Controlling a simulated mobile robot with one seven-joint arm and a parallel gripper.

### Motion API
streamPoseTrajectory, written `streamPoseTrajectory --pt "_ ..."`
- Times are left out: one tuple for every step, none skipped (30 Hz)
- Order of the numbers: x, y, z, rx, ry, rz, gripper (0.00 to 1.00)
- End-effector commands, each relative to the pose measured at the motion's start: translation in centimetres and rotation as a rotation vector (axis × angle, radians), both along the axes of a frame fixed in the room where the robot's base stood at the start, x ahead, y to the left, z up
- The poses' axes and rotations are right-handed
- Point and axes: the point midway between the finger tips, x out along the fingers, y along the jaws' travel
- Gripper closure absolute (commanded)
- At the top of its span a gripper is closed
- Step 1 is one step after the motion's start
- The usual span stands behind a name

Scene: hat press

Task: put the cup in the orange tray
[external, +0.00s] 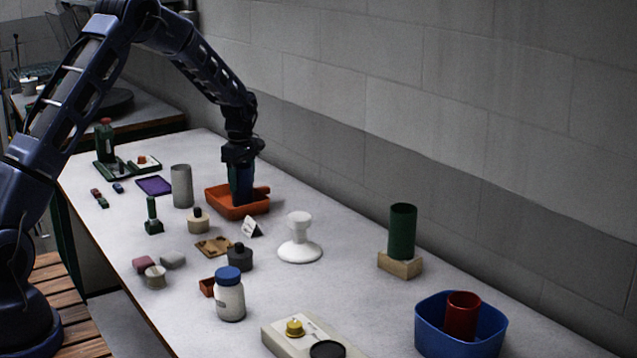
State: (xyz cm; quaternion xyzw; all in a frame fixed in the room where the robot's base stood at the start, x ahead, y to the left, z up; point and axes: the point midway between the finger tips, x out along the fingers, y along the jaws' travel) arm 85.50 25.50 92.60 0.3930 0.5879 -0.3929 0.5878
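The orange tray (222,208) sits on the table towards the far end. My gripper (242,190) points straight down over it, with its lower end inside the tray outline. A dark blue and green upright shape shows at the gripper's end; I cannot tell whether part of it is a held cup or only the fingers. Whether the fingers are open or shut is not clear. A red cup-like cylinder (462,314) stands in the blue bin (432,338) at the front right. A green cylinder (402,232) stands on a wooden block (400,264).
A grey cylinder (181,186) and a purple mat (154,185) lie left of the tray. A white pedestal (299,245), a blue-capped jar (230,295) and several small items stand nearer. A wall (400,130) runs along the table's right side.

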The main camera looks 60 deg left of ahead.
Motion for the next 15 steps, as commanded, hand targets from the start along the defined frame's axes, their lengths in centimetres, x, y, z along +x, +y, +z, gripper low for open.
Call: streamPoseTrajectory --pt "0.0 0.0 0.0 0.0 0.0 0.0 0.31" --pt "0.0 0.0 0.0 0.0 0.0 0.0 0.26" --pt "0.0 0.0 0.0 0.0 0.0 0.0 0.26" --pt "0.0 0.0 0.0 0.0 0.0 0.0 0.26" --pt "0.0 0.0 0.0 0.0 0.0 0.0 0.26" --pt "0.0 0.0 0.0 0.0 0.0 0.0 0.26" --pt "0.0 0.0 0.0 0.0 0.0 0.0 0.26" --pt "0.0 0.0 0.0 0.0 0.0 0.0 0.26" --pt "0.0 0.0 0.0 0.0 0.0 0.0 0.26" --pt "0.0 0.0 0.1 0.0 0.0 0.0 0.26" --pt "0.0 0.0 0.1 0.0 0.0 0.0 0.26" --pt "0.0 0.0 0.3 0.0 -0.001 0.0 0.26" --pt "0.0 0.0 0.5 -0.001 -0.001 0.0 0.26" --pt "0.0 0.0 0.8 0.0 -0.001 0.0 0.26" --pt "0.0 0.0 1.2 0.0 -0.001 0.0 0.26"
